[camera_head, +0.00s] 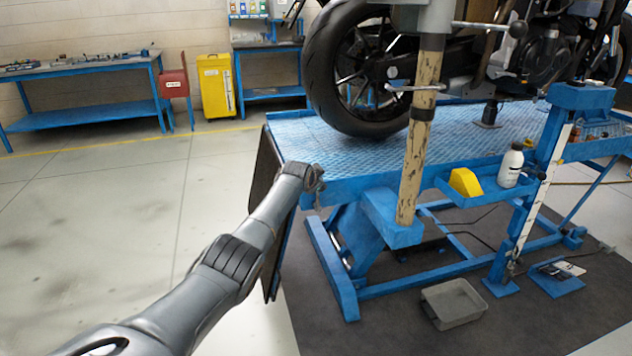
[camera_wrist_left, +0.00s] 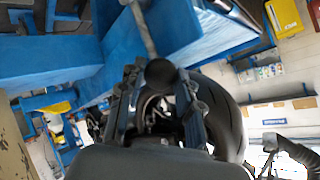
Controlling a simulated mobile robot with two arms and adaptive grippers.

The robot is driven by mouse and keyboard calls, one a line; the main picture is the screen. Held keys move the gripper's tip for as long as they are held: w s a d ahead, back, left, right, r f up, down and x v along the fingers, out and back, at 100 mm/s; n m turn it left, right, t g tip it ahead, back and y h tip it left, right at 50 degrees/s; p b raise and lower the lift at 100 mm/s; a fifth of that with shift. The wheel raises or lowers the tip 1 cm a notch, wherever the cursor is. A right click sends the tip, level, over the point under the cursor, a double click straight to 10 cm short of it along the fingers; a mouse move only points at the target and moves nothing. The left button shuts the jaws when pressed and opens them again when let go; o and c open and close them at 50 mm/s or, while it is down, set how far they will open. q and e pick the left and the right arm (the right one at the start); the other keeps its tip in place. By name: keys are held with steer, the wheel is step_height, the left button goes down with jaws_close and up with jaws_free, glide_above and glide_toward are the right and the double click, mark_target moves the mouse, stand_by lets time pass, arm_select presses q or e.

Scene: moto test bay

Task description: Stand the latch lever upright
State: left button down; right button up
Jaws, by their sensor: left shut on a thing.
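The latch lever (camera_wrist_left: 143,32) shows in the left wrist view as a thin grey rod with a dark round knob (camera_wrist_left: 160,73) at its near end. The rod runs up the picture, slanting slightly, past the blue frame of the lift. My left gripper (camera_wrist_left: 162,92) has its two fingers on either side of the knob and is shut on it. In the head view my left gripper (camera_head: 315,178) is at the left end of the blue lift table (camera_head: 345,180). The lever is mostly hidden there behind the gripper. My right gripper is in neither view.
A motorcycle's rear wheel (camera_head: 362,70) stands on the lift table. A dark flap (camera_head: 268,170) hangs at the table's left end, beside my arm. A grey tray (camera_head: 454,303) lies on the dark mat. Floor at left is clear.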

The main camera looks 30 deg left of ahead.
arm_select(q)
steer(key=c, duration=1.3)
jaws_free()
steer(key=shift+r, duration=0.1)
steer(key=o, duration=0.4)
steer(key=shift+w, duration=0.15)
steer(key=shift+v, duration=6)
